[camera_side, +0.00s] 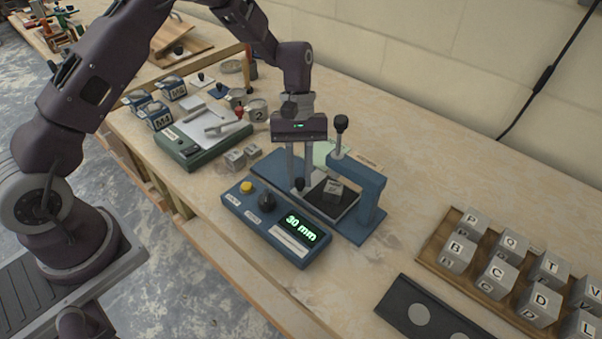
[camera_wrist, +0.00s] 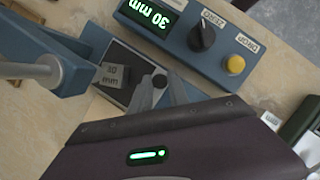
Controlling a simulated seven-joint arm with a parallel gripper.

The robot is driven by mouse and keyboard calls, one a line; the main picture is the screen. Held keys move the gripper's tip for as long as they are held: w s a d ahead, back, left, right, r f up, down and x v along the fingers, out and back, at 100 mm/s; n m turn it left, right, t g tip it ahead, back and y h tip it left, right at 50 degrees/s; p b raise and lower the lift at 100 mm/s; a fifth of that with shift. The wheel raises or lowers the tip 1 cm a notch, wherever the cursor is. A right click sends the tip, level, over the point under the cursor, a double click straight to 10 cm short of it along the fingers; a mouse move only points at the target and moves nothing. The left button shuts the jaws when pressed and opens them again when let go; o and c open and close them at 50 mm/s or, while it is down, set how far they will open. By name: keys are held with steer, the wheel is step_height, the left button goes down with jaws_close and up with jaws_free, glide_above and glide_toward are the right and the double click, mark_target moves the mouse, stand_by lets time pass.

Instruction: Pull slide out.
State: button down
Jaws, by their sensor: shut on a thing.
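The slide (camera_side: 320,198) is a dark plate with a pale edge, set in the blue gauge stand (camera_side: 371,185). Its black knob (camera_side: 300,184) is at the end away from the stand's arch. My gripper (camera_side: 299,182) points down and is shut on the knob. In the wrist view, the knob (camera_wrist: 160,80) shows between the two fingers, with the slide (camera_wrist: 126,54) and the block (camera_wrist: 112,75) to its left. The fingers hide part of the slide.
A blue control box (camera_side: 272,225) with a lit 30 mm display, black dial and yellow button stands close in front. A black-topped plunger (camera_side: 340,140) rises at the arch. Small grey blocks (camera_side: 240,157) lie left; a tray (camera_side: 434,249) of lettered cubes stands right.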

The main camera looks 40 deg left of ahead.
steer(key=a, duration=1.2)
steer(key=shift+w+a, duration=0.1)
steer(key=c, duration=1.3)
jaws_free()
steer(key=v, duration=0.7)
